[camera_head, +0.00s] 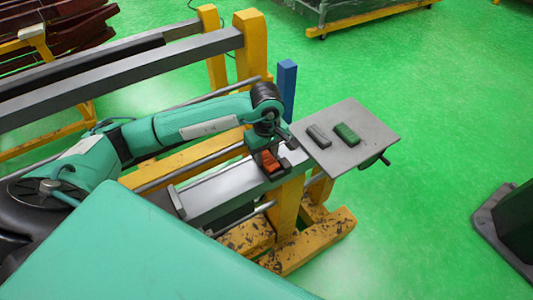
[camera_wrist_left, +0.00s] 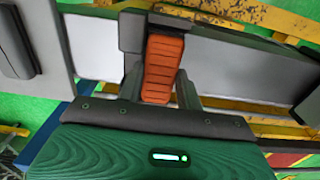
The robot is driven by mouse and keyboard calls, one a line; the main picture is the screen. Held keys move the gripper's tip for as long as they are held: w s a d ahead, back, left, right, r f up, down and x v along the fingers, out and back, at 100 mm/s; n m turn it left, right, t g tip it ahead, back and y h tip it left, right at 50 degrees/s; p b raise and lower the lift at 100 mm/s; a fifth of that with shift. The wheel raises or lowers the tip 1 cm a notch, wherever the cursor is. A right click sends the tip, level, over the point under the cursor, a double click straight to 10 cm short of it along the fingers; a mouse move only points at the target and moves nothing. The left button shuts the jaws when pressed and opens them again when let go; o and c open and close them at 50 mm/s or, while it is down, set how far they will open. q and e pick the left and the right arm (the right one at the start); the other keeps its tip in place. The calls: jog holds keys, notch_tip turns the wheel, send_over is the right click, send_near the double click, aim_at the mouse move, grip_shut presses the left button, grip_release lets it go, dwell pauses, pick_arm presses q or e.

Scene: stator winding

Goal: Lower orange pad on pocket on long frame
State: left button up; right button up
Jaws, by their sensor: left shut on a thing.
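The orange pad (camera_head: 270,161) is ribbed and held between the fingers of my left gripper (camera_head: 271,158), over the right end of the long frame (camera_head: 225,188). In the left wrist view the pad (camera_wrist_left: 161,68) points away between the two dark fingers of the gripper (camera_wrist_left: 160,88), which are shut on its sides. The long frame (camera_wrist_left: 235,68) shows there as a pale strip with grey edges. A dark grey block (camera_wrist_left: 190,22) is at the pad's far end. Whether the pad touches the frame, and the pocket's outline beneath it, cannot be told. My right gripper is not in view.
A grey side plate (camera_head: 362,127) adjoins the frame's right end and carries a grey block (camera_head: 319,137) and a green block (camera_head: 346,134). A blue post (camera_head: 287,84) stands behind. Yellow supports (camera_head: 287,205) hold the frame.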

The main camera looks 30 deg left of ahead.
aim_at(266, 157)
pick_arm(q)
jog(key=shift+f, duration=0.1)
jog(key=o, duration=1.5)
jog(key=shift+c, duration=0.2)
notch_tip(266, 157, up, 9)
jog(key=p, duration=0.2)
jog(key=shift+p, duration=0.35)
